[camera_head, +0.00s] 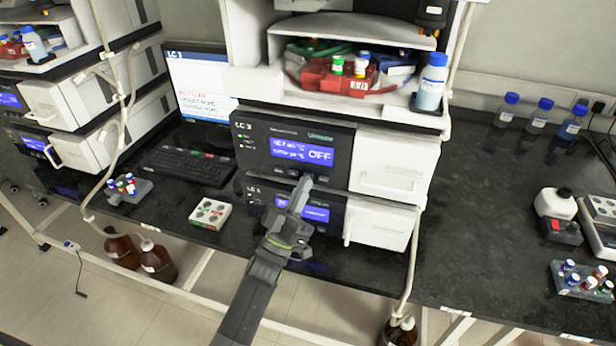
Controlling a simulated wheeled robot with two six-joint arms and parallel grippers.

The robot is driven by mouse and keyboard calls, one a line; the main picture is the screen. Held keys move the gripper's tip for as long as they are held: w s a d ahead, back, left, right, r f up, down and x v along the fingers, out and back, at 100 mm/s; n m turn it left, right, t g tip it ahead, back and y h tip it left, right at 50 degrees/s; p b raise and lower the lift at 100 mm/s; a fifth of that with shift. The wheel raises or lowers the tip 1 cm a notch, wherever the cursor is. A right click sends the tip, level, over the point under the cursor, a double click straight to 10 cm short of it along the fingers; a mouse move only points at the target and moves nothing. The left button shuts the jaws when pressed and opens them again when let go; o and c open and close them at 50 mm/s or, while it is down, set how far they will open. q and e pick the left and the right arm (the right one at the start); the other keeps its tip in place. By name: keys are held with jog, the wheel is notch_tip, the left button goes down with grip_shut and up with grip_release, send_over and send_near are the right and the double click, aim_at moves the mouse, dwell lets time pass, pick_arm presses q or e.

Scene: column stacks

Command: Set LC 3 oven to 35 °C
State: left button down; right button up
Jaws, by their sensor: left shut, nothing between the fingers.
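The LC 3 oven (390,166) is the upper box of the middle stack, with a black front panel and a white door. Its blue display (300,152) shows a SET line, too small to read surely, and the word OFF. A row of small buttons sits under the display. My left gripper (303,182) is shut and empty. Its tips are just below the display, at or in front of the buttons; I cannot tell whether they touch. The gripper hides part of the lower unit's panel, labelled LC 1 or similar. My right gripper is not in view.
A monitor (200,85) and keyboard (188,165) stand left of the stack. A white block (211,213) and a vial rack (128,188) lie on the dark bench. A tube (412,262) runs down the stack's right side.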

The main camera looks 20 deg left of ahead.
pick_arm(q)
jog(key=shift+w, duration=0.4)
dwell(0.6)
jog(key=shift+s, duration=0.15)
jog(key=shift+s+p, duration=0.4)
jog(key=shift+s, duration=0.3)
jog(key=s+p, duration=0.2)
jog(key=s, duration=0.3)
jog(key=shift+a+p, duration=0.1)
jog(key=shift+p, duration=0.3)
dwell(0.6)
